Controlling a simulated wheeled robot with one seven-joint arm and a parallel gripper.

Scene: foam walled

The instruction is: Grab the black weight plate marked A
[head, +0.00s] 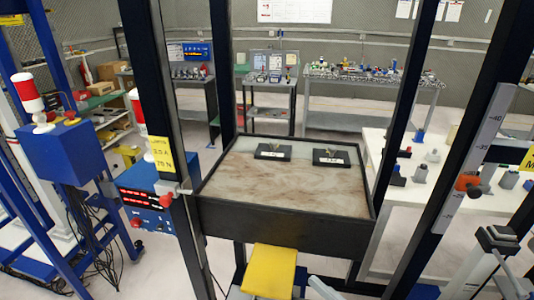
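Two flat black plates lie apart on the marbled top of the dark-framed table or tray (290,215) in the middle of the head view. The left black plate (263,149) and the right black plate (342,155) both lie near its far edge. Each has a white label on its near side and a small upright greenish piece on top. The lettering is too small to read, so I cannot tell which one is marked A. I cannot make out my gripper in this view.
Dark upright posts (160,80) frame the table on both sides. A blue box with red displays (150,200) stands at its left. A yellow block (270,270) is at its front. A white table (425,165) with small items stands right. The tray's near part is clear.

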